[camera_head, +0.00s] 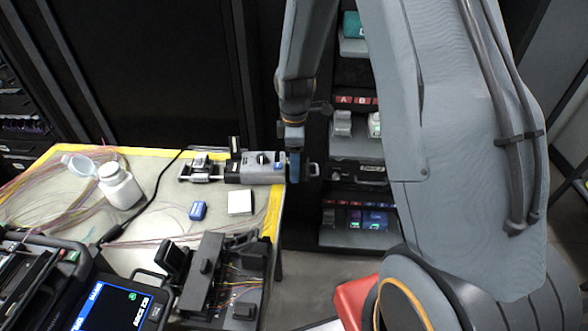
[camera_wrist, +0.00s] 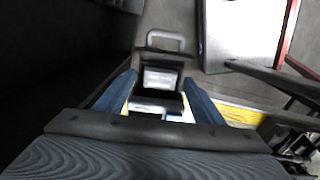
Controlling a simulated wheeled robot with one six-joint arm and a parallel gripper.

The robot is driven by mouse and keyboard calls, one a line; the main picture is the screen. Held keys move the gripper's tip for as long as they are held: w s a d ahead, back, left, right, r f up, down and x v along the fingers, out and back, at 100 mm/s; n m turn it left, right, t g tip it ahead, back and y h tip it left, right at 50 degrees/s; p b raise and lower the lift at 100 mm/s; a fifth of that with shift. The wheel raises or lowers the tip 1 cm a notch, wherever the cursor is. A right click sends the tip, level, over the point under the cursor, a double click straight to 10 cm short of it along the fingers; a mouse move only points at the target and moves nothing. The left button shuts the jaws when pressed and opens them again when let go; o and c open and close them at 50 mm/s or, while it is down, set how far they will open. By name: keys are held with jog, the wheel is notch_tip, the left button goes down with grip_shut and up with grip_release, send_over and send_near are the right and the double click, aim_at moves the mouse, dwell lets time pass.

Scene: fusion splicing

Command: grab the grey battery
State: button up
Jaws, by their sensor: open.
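My gripper (camera_head: 294,168) points down at the right end of the table in the head view. In the wrist view its two blue fingers (camera_wrist: 160,80) are apart. Between and just beyond them is a dark block with a pale label (camera_wrist: 160,79) and a grey loop handle (camera_wrist: 166,36). A grey device (camera_head: 258,168) lies on the table left of the fingers in the head view. I cannot tell for certain which grey part is the battery, or whether the fingers touch anything.
A shelf rack (camera_head: 356,148) stands behind and right of my gripper. The table (camera_head: 160,222) also holds a white bottle (camera_head: 120,187), a blue block (camera_head: 198,210), a white square (camera_head: 240,203) and loose fibres. A black splicer with a screen (camera_head: 118,308) is at front left.

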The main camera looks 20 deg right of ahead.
jog(key=c, duration=1.1)
